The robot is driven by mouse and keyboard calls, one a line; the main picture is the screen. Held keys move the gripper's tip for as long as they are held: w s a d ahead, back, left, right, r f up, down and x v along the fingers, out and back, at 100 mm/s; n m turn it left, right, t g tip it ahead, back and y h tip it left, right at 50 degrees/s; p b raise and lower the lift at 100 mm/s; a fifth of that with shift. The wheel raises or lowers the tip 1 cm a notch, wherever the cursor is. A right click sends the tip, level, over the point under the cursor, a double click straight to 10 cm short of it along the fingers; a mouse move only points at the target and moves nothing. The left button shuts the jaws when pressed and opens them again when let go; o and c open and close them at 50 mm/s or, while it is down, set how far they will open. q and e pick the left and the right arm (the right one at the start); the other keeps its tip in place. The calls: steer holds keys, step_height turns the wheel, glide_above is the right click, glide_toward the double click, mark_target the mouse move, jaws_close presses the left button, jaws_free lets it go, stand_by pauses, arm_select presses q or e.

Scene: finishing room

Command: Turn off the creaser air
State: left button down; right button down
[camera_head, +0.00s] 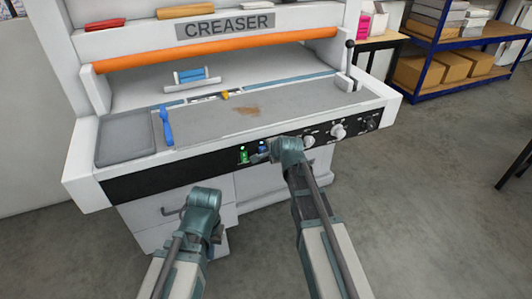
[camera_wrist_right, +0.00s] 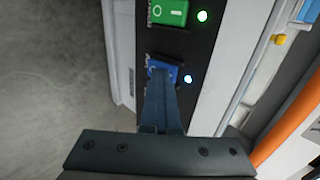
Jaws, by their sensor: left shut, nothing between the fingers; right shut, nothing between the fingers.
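The creaser (camera_head: 225,25) stands in front of me with a black control panel (camera_head: 180,170) along its front edge. On the panel are a green switch (camera_head: 243,155) and a blue switch (camera_head: 263,146). In the right wrist view the green switch (camera_wrist_right: 170,12) and the blue switch (camera_wrist_right: 172,72) each have a lit lamp beside them. My right gripper (camera_head: 270,151) is shut, its fingertips (camera_wrist_right: 159,78) at the blue switch and covering part of it; I cannot tell whether they touch. My left gripper (camera_head: 180,210) is shut and empty, low before the cabinet drawers.
White knobs (camera_head: 337,131) and a dark dial (camera_head: 372,124) sit further right on the panel. A blue tool (camera_head: 166,125) lies on the creaser bed. A lever (camera_head: 348,65) stands at the bed's right. Shelves with boxes (camera_head: 428,70) are at the back right; open floor lies right.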

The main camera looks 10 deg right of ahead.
steer(key=shift+w+a+r, duration=0.1)
steer(key=shift+w+r, duration=0.1)
steer(key=shift+w, duration=0.15)
